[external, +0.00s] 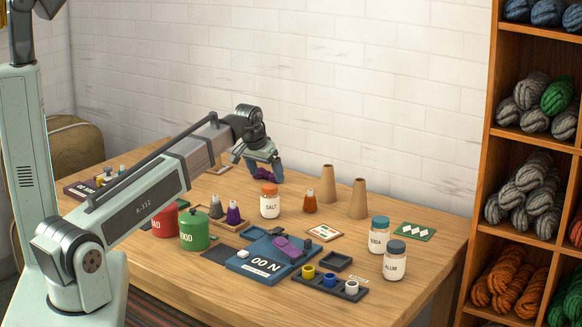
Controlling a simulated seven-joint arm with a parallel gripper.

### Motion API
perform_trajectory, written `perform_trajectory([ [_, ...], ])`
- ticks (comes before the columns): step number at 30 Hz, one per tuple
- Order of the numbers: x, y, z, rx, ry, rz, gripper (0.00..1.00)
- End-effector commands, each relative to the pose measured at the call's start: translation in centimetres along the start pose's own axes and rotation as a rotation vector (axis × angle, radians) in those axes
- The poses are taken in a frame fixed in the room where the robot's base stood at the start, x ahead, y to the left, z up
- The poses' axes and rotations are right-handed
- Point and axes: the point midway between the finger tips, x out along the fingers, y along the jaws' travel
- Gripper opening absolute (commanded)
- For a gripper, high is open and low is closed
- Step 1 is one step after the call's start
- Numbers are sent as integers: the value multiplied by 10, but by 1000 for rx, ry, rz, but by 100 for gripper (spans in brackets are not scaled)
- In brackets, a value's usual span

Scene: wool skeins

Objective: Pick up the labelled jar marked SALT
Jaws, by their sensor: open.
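The jar marked SALT (270,203) stands upright on the wooden table, a clear jar with an orange lid and a white label. My gripper (267,180) is above the table, in the picture just over and behind the SALT jar. It is open and nothing shows between its fingers. I cannot tell from this one view how far it is from the jar. Two similar jars stand at the right: SODA (378,237) with a teal lid and ALUM (394,265) with a dark grey-blue lid.
Near the SALT jar stand an orange bottle (310,202), a purple bottle (233,213) and two tan cones (327,186). A green canister (194,231) and a red canister (165,219) sit at left. A blue board (247,267) lies in front. Shelves of wool (495,170) border the right.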

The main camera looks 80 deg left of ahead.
Motion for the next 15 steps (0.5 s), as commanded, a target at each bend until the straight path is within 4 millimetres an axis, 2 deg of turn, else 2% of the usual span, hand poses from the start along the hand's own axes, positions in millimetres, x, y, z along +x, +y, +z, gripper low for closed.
perform_trajectory([
  [6, 27, 0, -1, 1, 0, 0, 91],
  [15, 38, 0, 0, 1, 0, 0, 91],
])
